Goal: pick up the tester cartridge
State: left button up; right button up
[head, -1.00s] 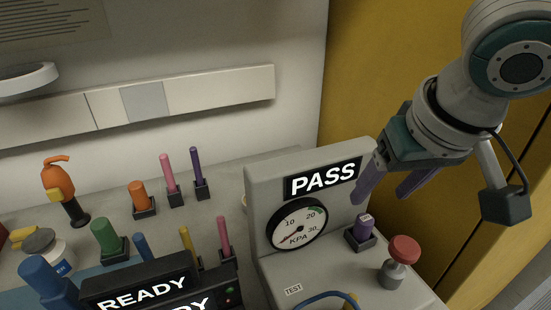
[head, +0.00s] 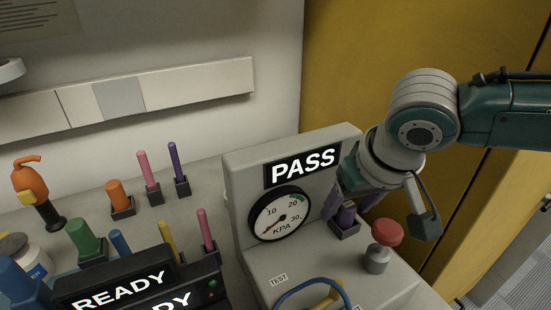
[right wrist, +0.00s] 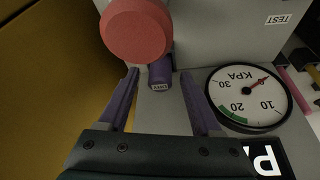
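The tester cartridge (head: 346,217) is a short purple cylinder with a pale label on top. It stands upright in a dark square socket on the grey tester (head: 330,262), to the right of the dial. My right gripper (head: 352,203) is open, pointing down over the cartridge, with a purple finger on each side. In the right wrist view the cartridge (right wrist: 160,74) shows between the open fingertips (right wrist: 158,80), with a gap on both sides. I cannot tell how far down the fingers reach along it. My left gripper is not in view.
A red knob (head: 386,232) on a grey post stands close in front of the cartridge. The PASS sign (head: 303,165) and kPa dial (head: 280,215) are on the tester's upright panel. A blue hose (head: 310,287) lies in front. Several coloured cylinders stand at left.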

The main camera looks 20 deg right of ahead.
grip_shut()
dwell(0.3)
dwell(0.3)
